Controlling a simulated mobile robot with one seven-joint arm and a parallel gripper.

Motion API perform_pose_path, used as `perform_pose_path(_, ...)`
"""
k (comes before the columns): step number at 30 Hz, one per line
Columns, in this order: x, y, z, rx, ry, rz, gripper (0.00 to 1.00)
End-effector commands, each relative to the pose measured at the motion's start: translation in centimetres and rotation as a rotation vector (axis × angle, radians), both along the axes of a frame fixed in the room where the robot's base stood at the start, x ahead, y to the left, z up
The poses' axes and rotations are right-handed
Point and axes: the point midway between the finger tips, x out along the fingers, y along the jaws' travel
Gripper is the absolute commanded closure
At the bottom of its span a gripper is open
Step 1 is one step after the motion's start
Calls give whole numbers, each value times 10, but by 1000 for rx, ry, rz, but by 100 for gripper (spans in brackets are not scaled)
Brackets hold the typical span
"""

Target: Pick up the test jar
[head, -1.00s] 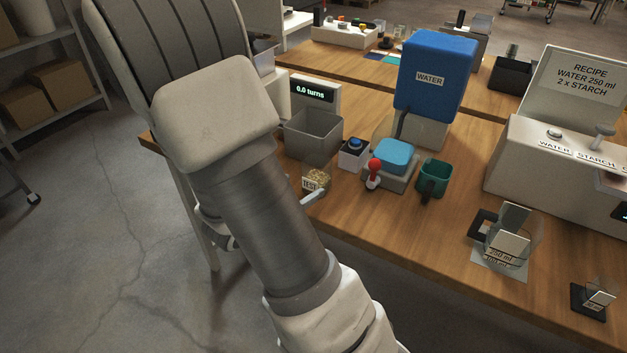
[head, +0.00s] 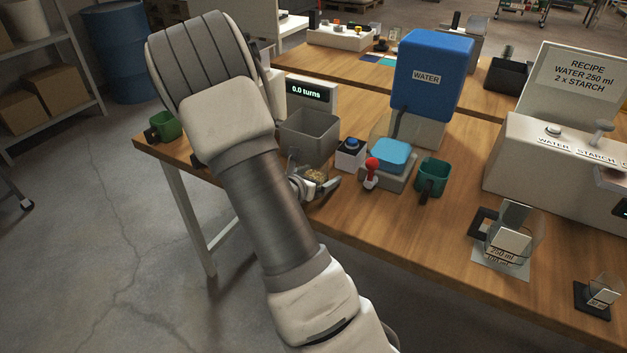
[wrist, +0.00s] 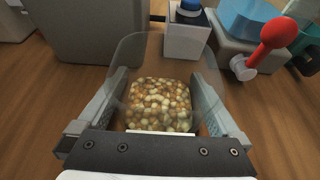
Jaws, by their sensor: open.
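The test jar (wrist: 160,104) is a clear jar holding tan and brown grains. In the wrist view it stands upright between the two open fingers of my gripper (wrist: 158,108). One finger is on each side of it, and I cannot tell whether either touches. In the head view the jar (head: 316,176) shows partly beside my gripper (head: 318,188), near the table's front edge. My arm hides part of the gripper and the jar's label.
A grey bin (head: 309,137) and a blue-button box (head: 350,154) stand just behind the jar. A red-knobbed lever (head: 371,172) and a teal mug (head: 432,178) are to the right. A green mug (head: 165,126) sits at the table's left corner.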

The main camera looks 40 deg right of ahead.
Motion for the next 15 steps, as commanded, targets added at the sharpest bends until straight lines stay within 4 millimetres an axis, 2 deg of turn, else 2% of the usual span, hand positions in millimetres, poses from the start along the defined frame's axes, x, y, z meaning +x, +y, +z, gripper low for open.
perform_pose_path(5, 0, 0, 0, 0, 0, 0, 0)
perform_pose_path(15, 0, 0, 0, 0, 0, 0, 59)
